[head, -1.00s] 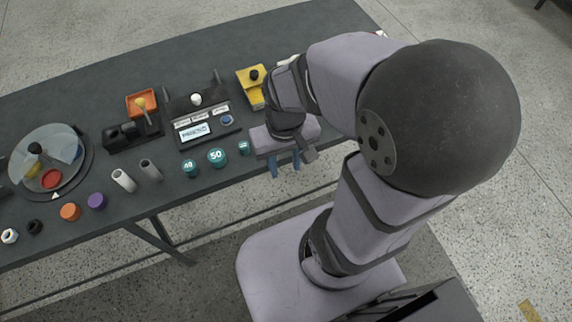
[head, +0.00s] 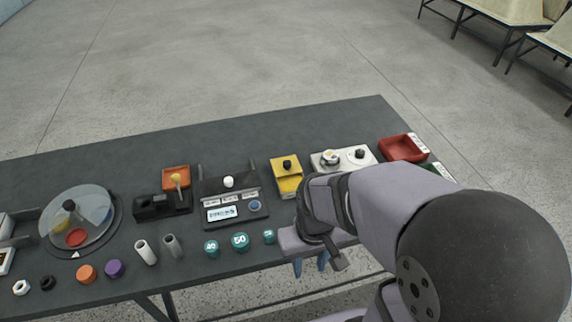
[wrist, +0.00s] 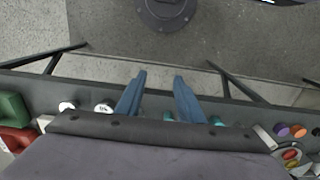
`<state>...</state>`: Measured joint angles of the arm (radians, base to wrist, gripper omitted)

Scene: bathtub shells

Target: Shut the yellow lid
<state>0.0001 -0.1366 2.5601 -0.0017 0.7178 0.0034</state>
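The yellow box (head: 287,187) stands on the dark table in the head view, towards the back and right of centre. A yellow lid with a black knob (head: 287,165) shows at its far part. I cannot tell from this angle how far the lid stands open. My gripper (head: 310,266) hangs at the table's front edge, nearer the camera than the yellow box and apart from it. Its blue fingers are spread with nothing between them, as the wrist view (wrist: 160,80) also shows. The yellow box is not clear in the wrist view.
A white tray (head: 325,168) with round pieces and a red tray (head: 403,148) stand right of the yellow box. A dark panel (head: 236,212) with a small screen stands left. Teal round weights (head: 240,241) sit near the front edge. The table behind the box is clear.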

